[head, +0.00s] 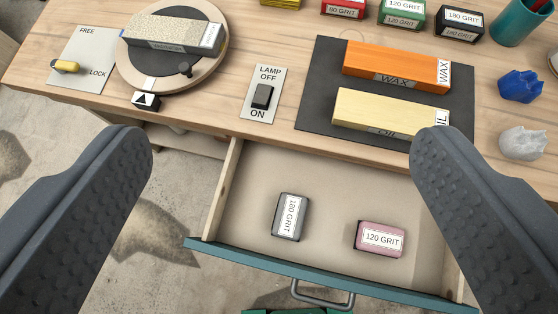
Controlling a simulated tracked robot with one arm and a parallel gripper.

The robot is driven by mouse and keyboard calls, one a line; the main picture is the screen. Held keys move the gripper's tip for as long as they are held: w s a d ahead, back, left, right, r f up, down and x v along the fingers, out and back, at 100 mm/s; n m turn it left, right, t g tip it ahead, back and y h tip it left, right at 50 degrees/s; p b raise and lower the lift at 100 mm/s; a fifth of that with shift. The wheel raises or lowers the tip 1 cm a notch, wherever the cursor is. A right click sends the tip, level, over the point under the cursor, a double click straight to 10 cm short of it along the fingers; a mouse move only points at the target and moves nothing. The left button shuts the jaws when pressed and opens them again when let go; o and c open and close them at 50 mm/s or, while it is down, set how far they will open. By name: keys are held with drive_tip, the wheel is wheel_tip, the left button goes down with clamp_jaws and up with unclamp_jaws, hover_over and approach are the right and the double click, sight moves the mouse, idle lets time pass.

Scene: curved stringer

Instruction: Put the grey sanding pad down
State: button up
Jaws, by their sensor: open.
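The grey sanding pad (277,217), with a white label reading 180 GRIT, lies in the open drawer (330,170), left of its middle. A pink pad (380,253) labelled 120 GRIT lies to its right, apart from it. My gripper (281,140) is open and empty, its two dark studded fingers wide apart at the left and right of the view. No finger touches the grey pad. The right finger covers part of the drawer's right side.
The wooden bench (205,108) holds a round turntable (125,70) with a block on it, a lamp switch (262,96) and a dark mat (320,90) with WAX and OIL blocks. Red, green and black grit pads (460,22) stand at the back. Drawer floor around the pads is clear.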

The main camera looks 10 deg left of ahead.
drive_tip(key=s+r+t, duration=0.2)
drive_tip(key=s+r, duration=0.3)
drive_tip(key=r, duration=0.3)
drive_tip(key=s+a+r+n+t, duration=0.1)
drive_tip(key=s+r+t, duration=0.1)
drive_tip(key=s+r, duration=0.3)
wheel_tip(320, 180, up, 3)
drive_tip(key=shift+a+f+t, duration=0.1)
drive_tip(key=shift+a+t, duration=0.05)
drive_tip(key=shift+t, duration=0.15)
drive_tip(key=shift+s, duration=0.1)
